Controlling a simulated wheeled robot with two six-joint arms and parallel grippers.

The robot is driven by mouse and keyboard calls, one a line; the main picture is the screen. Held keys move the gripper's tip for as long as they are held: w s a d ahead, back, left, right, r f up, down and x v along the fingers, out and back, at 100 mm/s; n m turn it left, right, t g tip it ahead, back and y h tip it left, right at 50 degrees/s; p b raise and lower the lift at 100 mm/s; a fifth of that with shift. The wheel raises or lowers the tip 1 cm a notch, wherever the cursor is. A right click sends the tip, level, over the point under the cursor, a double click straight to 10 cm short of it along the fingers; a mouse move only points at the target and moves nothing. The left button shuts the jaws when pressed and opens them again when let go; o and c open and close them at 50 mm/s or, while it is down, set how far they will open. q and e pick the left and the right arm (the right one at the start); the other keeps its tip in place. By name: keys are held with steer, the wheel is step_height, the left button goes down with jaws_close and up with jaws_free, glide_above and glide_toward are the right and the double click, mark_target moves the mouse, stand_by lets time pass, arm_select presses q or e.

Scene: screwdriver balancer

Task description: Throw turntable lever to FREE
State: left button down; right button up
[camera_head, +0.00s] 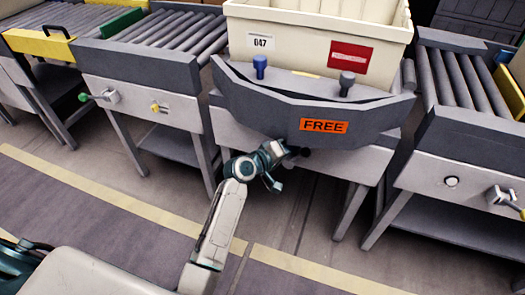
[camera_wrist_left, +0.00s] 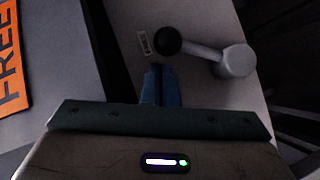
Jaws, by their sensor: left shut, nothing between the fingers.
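The turntable (camera_head: 250,95) has an orange FREE label (camera_head: 324,126) on its grey curved front. Part of that label (camera_wrist_left: 10,62) shows at the left of the wrist view. The turntable lever (camera_wrist_left: 205,52) is a grey arm with a black ball knob (camera_wrist_left: 168,41) and a round hub (camera_wrist_left: 237,61). In the head view the lever is mostly hidden by my gripper. My left gripper (camera_head: 288,152) is below the label at the pale panel. Its blue fingers (camera_wrist_left: 160,82) are together and empty, just short of the knob; I cannot tell whether they touch it.
A cream bin (camera_head: 300,30) marked 047 sits on the turntable, behind a blue peg (camera_head: 260,66) and a grey peg (camera_head: 347,83). Roller conveyors (camera_head: 160,40) stand left and right (camera_head: 465,85), with a green-knobbed lever (camera_head: 97,97) on the left. The floor in front is open.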

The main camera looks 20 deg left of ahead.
stand_by(0.6)
arm_select(q)
steer(key=p+v, duration=0.1)
steer(key=v, duration=0.9)
steer(key=shift+s+a, duration=0.2)
steer(key=shift+s, duration=0.15)
arm_select(e)
steer(key=shift+s+d+r+g, duration=0.25)
steer(key=shift+d+r+g, duration=0.15)
arm_select(q)
steer(key=shift+r, duration=0.1)
arm_select(e)
steer(key=shift+a+f, duration=0.1)
steer(key=shift+f, duration=0.05)
